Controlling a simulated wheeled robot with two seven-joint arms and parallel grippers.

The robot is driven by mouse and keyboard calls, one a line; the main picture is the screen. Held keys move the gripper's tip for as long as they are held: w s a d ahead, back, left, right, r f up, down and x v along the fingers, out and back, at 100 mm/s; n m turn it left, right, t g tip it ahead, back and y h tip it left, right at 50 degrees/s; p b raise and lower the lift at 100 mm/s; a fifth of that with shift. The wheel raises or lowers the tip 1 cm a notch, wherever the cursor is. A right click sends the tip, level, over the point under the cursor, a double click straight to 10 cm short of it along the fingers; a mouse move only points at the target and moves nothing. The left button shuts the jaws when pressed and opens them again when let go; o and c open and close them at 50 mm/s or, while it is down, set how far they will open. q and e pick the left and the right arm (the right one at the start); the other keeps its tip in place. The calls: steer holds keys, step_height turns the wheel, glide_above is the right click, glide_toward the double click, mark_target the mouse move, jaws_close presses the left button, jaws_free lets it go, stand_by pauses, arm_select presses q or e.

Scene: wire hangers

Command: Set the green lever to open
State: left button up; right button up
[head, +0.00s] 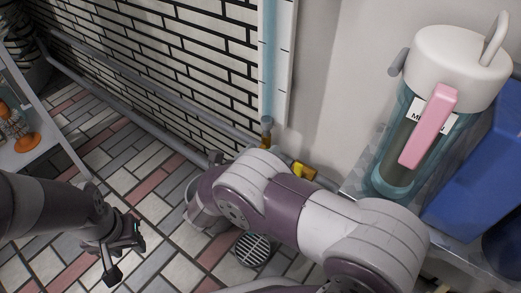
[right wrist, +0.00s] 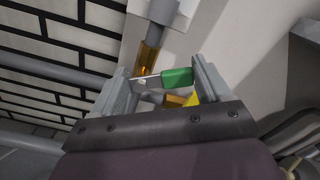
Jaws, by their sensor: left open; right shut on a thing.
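A small green lever (right wrist: 177,78) shows in the right wrist view, on a thin metal stem beside a brass pipe fitting (right wrist: 149,55). My right gripper (right wrist: 163,82) is shut on the lever, with a finger on either side of it. In the head view, my right arm hides the green lever and most of that gripper. A brass fitting (head: 266,133) shows above my right wrist there. My left gripper (head: 126,256) is open and empty, low over the tiled floor.
A yellow object (head: 303,170) sits low by the wall, right of the fitting. A shelf at the right holds a large white-lidded jug (head: 455,55) with a pink handle, next to a blue box (head: 480,180). A grey pipe (head: 150,130) runs along the wall base. A round drain (head: 253,249) lies in the floor.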

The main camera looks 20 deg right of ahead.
steer(key=n+p, duration=0.1)
steer(key=n, duration=0.1)
steer(key=n+p, duration=0.1)
steer(key=n, duration=0.1)
steer(key=w+r+n+p, duration=0.1)
steer(key=n+p, duration=0.1)
steer(key=shift+a+n, duration=0.3)
steer(key=shift+a, duration=0.1)
steer(key=n+p, duration=0.2)
steer(key=n, duration=0.1)
steer(key=shift+w+a+f, duration=0.1)
steer(key=shift+w+a, duration=0.1)
steer(key=shift+w, duration=0.1)
steer(key=shift+w+a+f+n+p, duration=0.15)
steer(key=shift+n+p, duration=0.3)
steer(key=shift+n, duration=0.65)
steer(key=o, duration=1)
steer(key=p+v, duration=0.4)
steer(key=v, duration=0.8)
steer(key=shift+a, duration=0.3)
